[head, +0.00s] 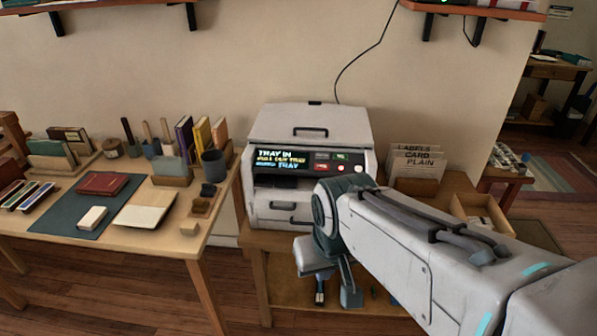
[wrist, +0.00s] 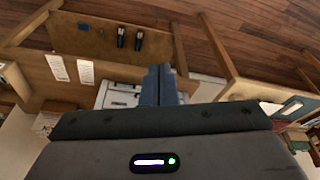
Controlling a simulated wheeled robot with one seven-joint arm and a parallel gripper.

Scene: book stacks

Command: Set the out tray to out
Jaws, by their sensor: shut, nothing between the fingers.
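A white printer-like machine (head: 309,122) stands on a wooden stand against the wall. Its lit display (head: 280,160) reads "TRAY IN" and, less clearly, "PULL OUT TRAY". Below the display is a dark slot (head: 268,181), and under it a white front (head: 284,207) with dark handles. My arm hides the right part of this front, and no tray visibly sticks out. The machine also shows partly in the wrist view (wrist: 118,96), behind my fingers. My gripper (head: 351,297) is shut and empty, pointing down in front of the stand; its blue-grey fingers fill the wrist view's middle (wrist: 160,84).
A wooden desk (head: 183,242) with books, a green mat and a notebook stands left. A card holder (head: 416,162) and an open wooden box (head: 484,207) sit right of the machine. The stand's lower shelf (wrist: 92,37) holds dark-handled tools (wrist: 121,37). Bare floor lies in front.

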